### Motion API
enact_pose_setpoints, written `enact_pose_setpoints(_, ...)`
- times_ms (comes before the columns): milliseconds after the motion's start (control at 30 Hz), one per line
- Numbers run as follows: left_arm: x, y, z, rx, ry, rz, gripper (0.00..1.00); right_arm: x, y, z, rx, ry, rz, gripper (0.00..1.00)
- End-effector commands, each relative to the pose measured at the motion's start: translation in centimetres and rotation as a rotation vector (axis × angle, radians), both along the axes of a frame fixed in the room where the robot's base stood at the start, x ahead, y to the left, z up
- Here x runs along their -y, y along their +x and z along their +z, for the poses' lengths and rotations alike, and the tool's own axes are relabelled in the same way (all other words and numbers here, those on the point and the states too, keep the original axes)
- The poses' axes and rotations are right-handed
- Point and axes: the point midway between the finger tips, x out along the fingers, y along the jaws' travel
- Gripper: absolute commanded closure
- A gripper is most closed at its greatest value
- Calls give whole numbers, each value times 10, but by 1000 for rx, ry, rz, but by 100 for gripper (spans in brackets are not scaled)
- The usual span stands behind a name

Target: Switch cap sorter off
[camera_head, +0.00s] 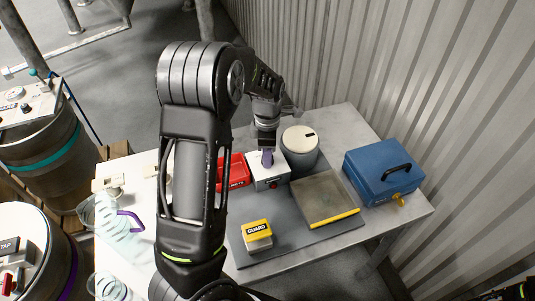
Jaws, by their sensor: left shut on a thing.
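A small white box (267,180) with a red button on its front stands on the dark mat, and a purple upright piece (267,158) rises from its top. A grey round canister (300,153) with a cream slotted lid stands just behind and right of it. I cannot tell for certain which of these is the cap sorter. My left gripper (267,148) points down over the white box, shut at the purple piece. Its fingertips are small and partly hidden. My right gripper is out of view.
A red tray (235,173) sits left of the white box. A yellow GUARD block (257,235), a flat yellow-edged tray (326,198) and a blue case (384,171) are on the table. A clear jug (105,216) stands at left, beside drums. A corrugated wall is behind.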

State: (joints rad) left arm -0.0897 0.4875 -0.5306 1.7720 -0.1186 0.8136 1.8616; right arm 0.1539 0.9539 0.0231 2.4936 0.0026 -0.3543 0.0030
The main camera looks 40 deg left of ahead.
Motion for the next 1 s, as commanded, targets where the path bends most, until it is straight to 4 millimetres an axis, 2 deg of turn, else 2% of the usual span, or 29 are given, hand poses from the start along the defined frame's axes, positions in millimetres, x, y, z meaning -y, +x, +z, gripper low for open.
enact_pose_setpoints(33,0,1,1,4,0,1,100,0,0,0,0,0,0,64)
enact_pose_setpoints(67,0,1,1,4,0,1,67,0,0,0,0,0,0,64)
enact_pose_setpoints(300,0,1,0,2,0,0,47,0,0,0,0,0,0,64)
enact_pose_setpoints(667,0,1,4,1,0,-1,46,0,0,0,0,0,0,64)
enact_pose_setpoints(767,0,1,14,4,0,-2,46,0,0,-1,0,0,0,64)
enact_pose_setpoints(1000,0,2,53,7,1,-2,46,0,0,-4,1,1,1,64)
